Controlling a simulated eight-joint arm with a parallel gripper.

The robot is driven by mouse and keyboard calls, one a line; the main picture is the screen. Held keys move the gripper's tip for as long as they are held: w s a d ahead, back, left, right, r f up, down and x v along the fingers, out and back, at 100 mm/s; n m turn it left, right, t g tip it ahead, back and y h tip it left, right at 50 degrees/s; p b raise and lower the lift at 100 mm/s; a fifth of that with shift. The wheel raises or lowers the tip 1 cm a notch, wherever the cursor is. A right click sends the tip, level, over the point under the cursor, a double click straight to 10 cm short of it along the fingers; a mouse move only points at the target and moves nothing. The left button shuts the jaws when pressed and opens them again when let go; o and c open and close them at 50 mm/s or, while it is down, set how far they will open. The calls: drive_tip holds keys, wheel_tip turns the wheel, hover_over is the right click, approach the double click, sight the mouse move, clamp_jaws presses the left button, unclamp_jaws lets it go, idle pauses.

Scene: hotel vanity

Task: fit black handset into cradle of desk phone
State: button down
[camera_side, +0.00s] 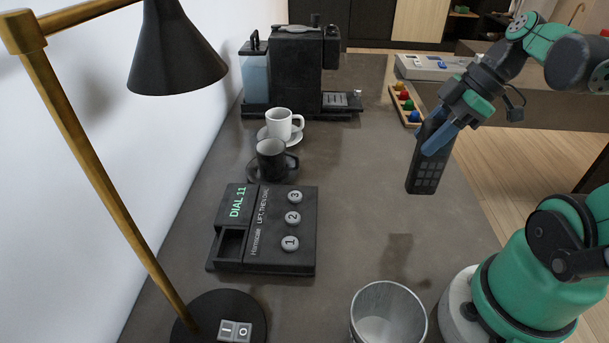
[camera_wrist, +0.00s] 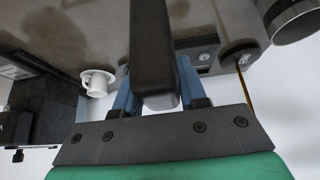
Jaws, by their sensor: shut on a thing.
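The black handset (camera_side: 427,170) is held by my gripper (camera_side: 438,136), upright with a slight tilt, in the air above the right part of the counter. Its keypad side shows in the side view. In the wrist view the handset (camera_wrist: 153,55) runs between the blue fingers of my gripper (camera_wrist: 155,100), which are shut on it. The black desk phone (camera_side: 265,228) lies on the counter at the left, with an empty cradle recess (camera_side: 231,245) on its left side and three round numbered buttons. The handset is well apart from the phone, to its right.
A black cup (camera_side: 271,160) and a white cup (camera_side: 279,124) on saucers stand behind the phone, then a coffee machine (camera_side: 298,70). A lamp (camera_side: 90,150) stands at front left and a metal bin (camera_side: 388,314) at the front. The counter's middle is clear.

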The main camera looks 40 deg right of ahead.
wheel_tip(320, 180, up, 13)
drive_tip(key=w+a+f+m+t+h, duration=0.1)
drive_tip(key=w+a+f+m+h, duration=0.1)
drive_tip(key=w+a+f+m, duration=0.4)
drive_tip(key=w+a+f+m+t+h, duration=0.1)
drive_tip(key=w+a+f+m+h, duration=0.2)
drive_tip(key=w, duration=0.4)
drive_tip(key=s+d+r+m+g+h, duration=0.1)
drive_tip(key=s+d+r+m+h, duration=0.1)
drive_tip(key=s+d+r+m, duration=0.4)
drive_tip(key=s+d+r+m+g+h, duration=0.1)
drive_tip(key=s+d+r+m, duration=0.25)
drive_tip(key=d, duration=0.45)
wheel_tip(320, 180, down, 19)
drive_tip(key=shift+w+d+f, duration=0.2)
drive_tip(key=shift+w+d, duration=0.05)
drive_tip(key=shift+w, duration=0.1)
drive_tip(key=shift+f+n, duration=0.1)
drive_tip(key=shift+n, duration=0.15)
drive_tip(key=shift+c, duration=2.4)
unclamp_jaws()
